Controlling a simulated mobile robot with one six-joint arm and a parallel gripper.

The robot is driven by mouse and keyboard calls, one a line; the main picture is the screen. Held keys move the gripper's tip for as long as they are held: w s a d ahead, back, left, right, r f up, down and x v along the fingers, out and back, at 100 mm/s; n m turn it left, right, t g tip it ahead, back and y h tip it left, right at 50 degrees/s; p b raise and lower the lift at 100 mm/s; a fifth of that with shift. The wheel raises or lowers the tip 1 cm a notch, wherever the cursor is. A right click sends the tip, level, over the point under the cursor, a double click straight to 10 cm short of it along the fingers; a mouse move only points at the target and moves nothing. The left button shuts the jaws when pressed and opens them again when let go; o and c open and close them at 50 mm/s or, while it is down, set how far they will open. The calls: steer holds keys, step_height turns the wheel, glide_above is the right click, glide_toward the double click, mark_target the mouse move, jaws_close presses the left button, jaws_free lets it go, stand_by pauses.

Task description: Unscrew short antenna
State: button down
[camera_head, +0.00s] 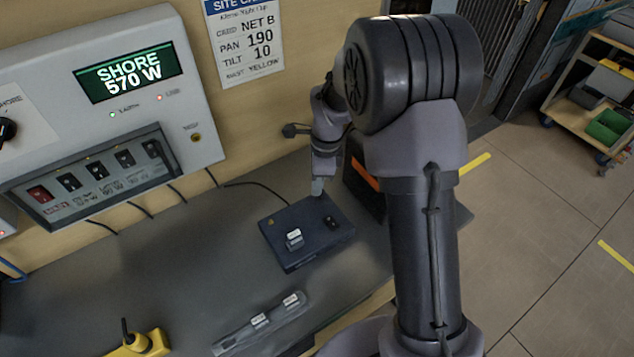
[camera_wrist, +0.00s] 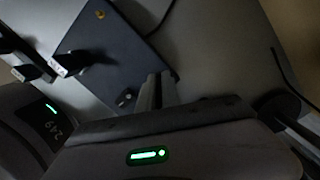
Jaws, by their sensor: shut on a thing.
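A dark blue box (camera_head: 300,258) lies on the grey bench, and it also fills the upper middle of the wrist view (camera_wrist: 115,50). My gripper (camera_head: 317,187) points down at the far edge of this box. In the wrist view its two fingers (camera_wrist: 160,90) are close together at the box's edge, beside a small round knob (camera_wrist: 125,98). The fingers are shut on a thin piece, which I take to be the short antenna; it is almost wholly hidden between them. A small white-labelled part (camera_head: 294,238) and a black part (camera_head: 332,222) stand on the box.
A long clear tray (camera_head: 235,340) with two white-labelled pieces lies at the bench's front. A yellow device (camera_head: 140,344) with a black stub is left of it. A control panel (camera_head: 95,110) with switches hangs on the wall. An orange-edged dark case (camera_head: 362,180) stands right of the box.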

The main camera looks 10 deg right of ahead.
steer(key=shift+n+p, duration=0.6)
steer(key=shift+n, duration=1)
steer(key=shift+s, duration=0.1)
steer(key=shift+n+g+p, duration=0.4)
steer(key=shift+n+p, duration=0.45)
steer(key=shift+n, duration=1.15)
steer(key=shift+r, duration=0.1)
steer(key=shift+n+p, duration=0.3)
steer(key=shift+n, duration=0.2)
steer(key=shift+s+n+p, duration=0.1)
steer(key=shift+n+p, duration=0.5)
steer(key=shift+n, duration=0.9)
